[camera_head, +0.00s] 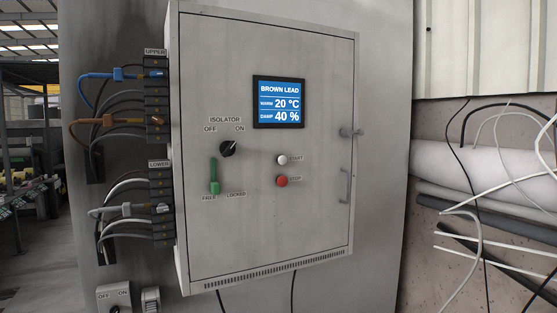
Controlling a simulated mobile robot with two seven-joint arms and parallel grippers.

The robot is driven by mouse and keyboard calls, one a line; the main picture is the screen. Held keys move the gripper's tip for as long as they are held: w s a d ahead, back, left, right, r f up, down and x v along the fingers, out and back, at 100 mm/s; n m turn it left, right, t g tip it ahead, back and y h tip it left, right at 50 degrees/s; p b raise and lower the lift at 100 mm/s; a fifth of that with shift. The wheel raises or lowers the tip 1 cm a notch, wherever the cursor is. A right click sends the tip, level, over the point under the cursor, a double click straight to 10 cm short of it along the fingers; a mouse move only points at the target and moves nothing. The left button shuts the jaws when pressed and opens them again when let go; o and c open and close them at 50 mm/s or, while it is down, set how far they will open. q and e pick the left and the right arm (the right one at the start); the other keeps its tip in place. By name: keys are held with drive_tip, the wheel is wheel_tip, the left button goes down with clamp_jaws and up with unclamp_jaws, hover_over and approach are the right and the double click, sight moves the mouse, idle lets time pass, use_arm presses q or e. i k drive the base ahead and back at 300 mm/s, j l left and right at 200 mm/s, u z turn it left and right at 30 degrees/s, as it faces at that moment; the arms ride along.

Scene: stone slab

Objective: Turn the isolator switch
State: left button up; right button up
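The isolator switch (229,148) is a black rotary knob on the front of a grey cabinet (310,210). The labels OFF and ON stand above it, and its pale pointer mark points up and right toward ON. Below it a green lever (214,178) stands in a slot between the labels FREE and LOCKED, with its wider green end down at the FREE side. Neither of my grippers shows in the head view.
A display (279,102) reads BROWN LEAD, 20 °C, 40 %. A white START button (282,160) and red STOP button (282,181) sit right of the knob. Terminal blocks with leads (157,120) line the left side. A door handle (345,186) protrudes at right.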

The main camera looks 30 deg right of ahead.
sight(227, 149)
drive_tip(key=i+l, duration=0.3)
drive_tip(key=l, duration=0.15)
drive_tip(key=i+l, duration=0.25)
drive_tip(key=l, duration=0.2)
drive_tip(key=i+l, duration=0.3)
drive_tip(key=l, duration=0.15)
drive_tip(key=i+l, duration=0.25)
drive_tip(key=l, duration=0.2)
